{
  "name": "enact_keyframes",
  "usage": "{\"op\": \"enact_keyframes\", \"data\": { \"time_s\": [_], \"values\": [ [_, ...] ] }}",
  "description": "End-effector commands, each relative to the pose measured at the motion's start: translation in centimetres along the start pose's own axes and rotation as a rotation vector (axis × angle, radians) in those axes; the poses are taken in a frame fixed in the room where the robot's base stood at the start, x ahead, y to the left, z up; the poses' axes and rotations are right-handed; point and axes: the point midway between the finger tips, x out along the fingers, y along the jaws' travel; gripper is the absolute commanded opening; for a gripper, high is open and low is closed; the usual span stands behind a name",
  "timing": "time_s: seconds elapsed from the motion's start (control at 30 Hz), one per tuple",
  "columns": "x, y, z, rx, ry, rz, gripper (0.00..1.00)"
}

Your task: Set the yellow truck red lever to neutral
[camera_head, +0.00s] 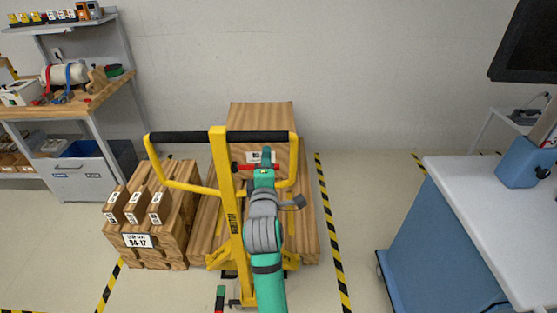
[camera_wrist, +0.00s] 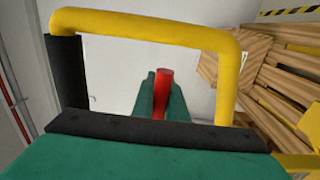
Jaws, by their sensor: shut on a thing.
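The yellow truck (camera_head: 231,220) stands upright in the middle of the head view, with a yellow loop handle that has a black grip bar (camera_head: 221,137). The red lever (camera_head: 243,167) sticks out sideways from the truck's column inside the loop. In the wrist view the red lever (camera_wrist: 164,82) shows between my green fingers, with the yellow loop (camera_wrist: 150,22) around it. My gripper (camera_head: 265,160) is at the lever, inside the handle loop, and is shut on it. My fingers hide part of the lever.
Wooden crates (camera_head: 150,235) stand left of the truck, and a wooden box (camera_head: 262,117) lies behind it. A shelf bench (camera_head: 90,100) is at the left. A blue and white cart (camera_head: 480,200) is at the right. Floor between truck and cart is clear.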

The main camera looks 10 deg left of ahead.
Motion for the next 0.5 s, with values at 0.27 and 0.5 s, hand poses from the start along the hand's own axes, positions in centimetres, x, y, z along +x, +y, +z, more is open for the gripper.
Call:
{"op": "enact_keyframes", "data": {
  "time_s": [0.27,0.5],
  "values": [
    [0.0,0.01,-0.19,0.0,0.004,0.0,0.0],
    [0.0,0.0,-0.19,0.0,0.004,0.0,0.2]
  ]
}}
